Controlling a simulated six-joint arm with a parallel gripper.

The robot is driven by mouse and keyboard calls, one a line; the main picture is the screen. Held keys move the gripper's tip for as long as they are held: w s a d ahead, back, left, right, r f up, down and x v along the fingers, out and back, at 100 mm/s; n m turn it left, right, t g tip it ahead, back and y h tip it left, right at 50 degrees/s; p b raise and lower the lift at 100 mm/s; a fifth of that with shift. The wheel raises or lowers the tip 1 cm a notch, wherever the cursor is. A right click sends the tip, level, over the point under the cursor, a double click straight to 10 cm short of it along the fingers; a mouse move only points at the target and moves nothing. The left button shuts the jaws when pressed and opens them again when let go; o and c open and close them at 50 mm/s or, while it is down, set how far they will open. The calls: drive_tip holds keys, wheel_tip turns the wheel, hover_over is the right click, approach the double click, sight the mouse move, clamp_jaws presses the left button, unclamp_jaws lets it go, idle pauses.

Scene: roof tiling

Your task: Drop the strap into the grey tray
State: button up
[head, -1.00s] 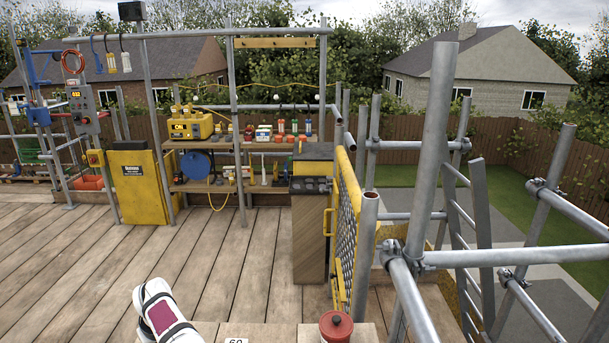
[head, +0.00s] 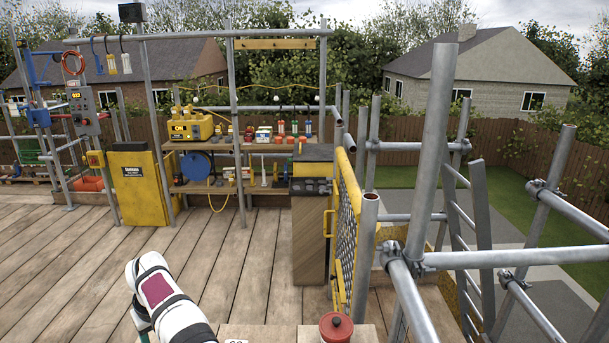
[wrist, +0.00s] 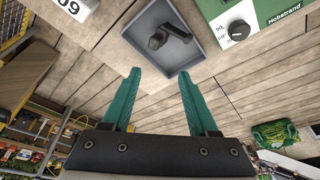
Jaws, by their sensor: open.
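The grey tray (wrist: 150,22) lies on the wooden boards at the top middle of the wrist view. A dark, bent piece, seemingly the strap (wrist: 172,33), lies inside it on the tray floor, apart from my fingers. My gripper (wrist: 160,75) has two teal fingers spread wide, with nothing between them. Its fingertips are just short of the tray's near side in the picture. The tray and strap do not show in the head view.
A green box with a dial (wrist: 238,30) stands right of the tray. A white numbered block (wrist: 77,8) is at the upper left. A green packet (wrist: 288,135) lies lower right. In the head view a red pot (head: 336,328) stands beside scaffold poles (head: 430,170).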

drive_tip(key=v, duration=0.8)
drive_tip(key=shift+d, duration=0.1)
drive_tip(key=s+d+r+m, duration=0.2)
drive_tip(key=s+d, duration=0.1)
drive_tip(key=d, duration=0.5)
drive_tip(key=s+d+r+m+g, duration=0.1)
drive_tip(key=s+d+r+m, duration=0.25)
drive_tip(key=d, duration=0.45)
drive_tip(key=s+d+r+m, duration=0.2)
drive_tip(key=s+d, duration=0.1)
drive_tip(key=d, duration=0.5)
drive_tip(key=s+d+f+m, duration=0.2)
drive_tip(key=s+d, duration=0.1)
drive_tip(key=s, duration=0.4)
drive_tip(key=s+d+f+m+g, duration=0.1)
drive_tip(key=s+d, duration=0.3)
drive_tip(key=s, duration=0.4)
drive_tip(key=s+d+f+m, duration=0.3)
drive_tip(key=s+d+m, duration=0.1)
drive_tip(key=s, duration=0.4)
drive_tip(key=shift+f+g+h, duration=0.3)
drive_tip(key=shift+f, duration=0.1)
